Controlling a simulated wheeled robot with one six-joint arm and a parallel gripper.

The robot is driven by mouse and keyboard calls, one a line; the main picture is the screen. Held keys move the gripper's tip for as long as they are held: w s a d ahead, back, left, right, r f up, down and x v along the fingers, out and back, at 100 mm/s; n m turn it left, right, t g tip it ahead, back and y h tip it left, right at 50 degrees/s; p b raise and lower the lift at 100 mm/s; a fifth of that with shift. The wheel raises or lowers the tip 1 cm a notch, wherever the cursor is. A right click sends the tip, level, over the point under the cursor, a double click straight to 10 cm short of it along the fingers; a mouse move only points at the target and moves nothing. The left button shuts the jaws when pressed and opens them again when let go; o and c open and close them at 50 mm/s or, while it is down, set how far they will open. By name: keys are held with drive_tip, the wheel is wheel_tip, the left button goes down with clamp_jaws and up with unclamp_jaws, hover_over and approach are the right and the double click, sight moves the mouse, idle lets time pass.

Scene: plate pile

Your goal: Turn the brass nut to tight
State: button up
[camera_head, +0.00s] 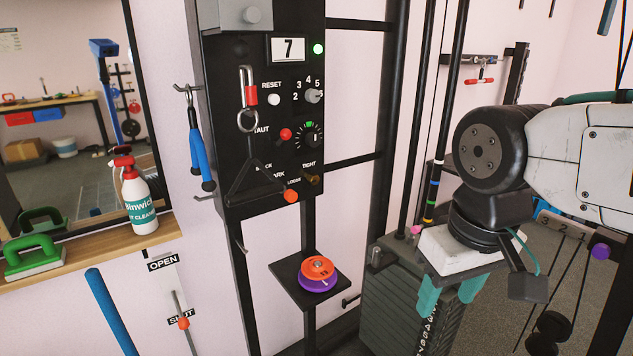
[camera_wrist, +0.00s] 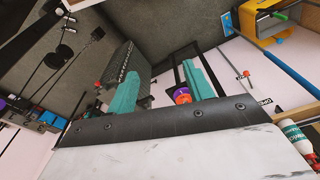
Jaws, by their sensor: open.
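The brass nut (camera_head: 312,180) is on the lower right of the black panel (camera_head: 240,190), beside the labels TIGHT and LOOSE. It is small, and I cannot tell which label it is turned to. I cannot make out the nut in the wrist view.
The panel also carries a RESET button (camera_head: 274,99), a red knob (camera_head: 285,134), a dial (camera_head: 309,136) and a 7 display. Orange and purple discs (camera_head: 318,272) rest on a small shelf below. A weight stack (camera_head: 400,310) stands under my gripper. A spray bottle (camera_head: 138,200) stands left.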

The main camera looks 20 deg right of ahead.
drive_tip(key=w+d+f+n+t, duration=0.25)
drive_tip(key=w+f, duration=0.25)
drive_tip(key=w, duration=0.5)
drive_tip(key=w+d+f+n+t+h, duration=0.1)
drive_tip(key=w+d+f, duration=0.4)
drive_tip(key=w, duration=0.5)
drive_tip(key=w+d+f+n+t, duration=0.1)
drive_tip(key=w+d+f+t, duration=0.1)
drive_tip(key=w+f, duration=0.6)
drive_tip(key=n+t+y, duration=0.8)
drive_tip(key=n+t, duration=0.1)
drive_tip(key=t, duration=0.1)
approach(316, 180)
drive_tip(key=w, duration=0.2)
drive_tip(key=x, duration=0.7)
drive_tip(key=shift+a, duration=0.45)
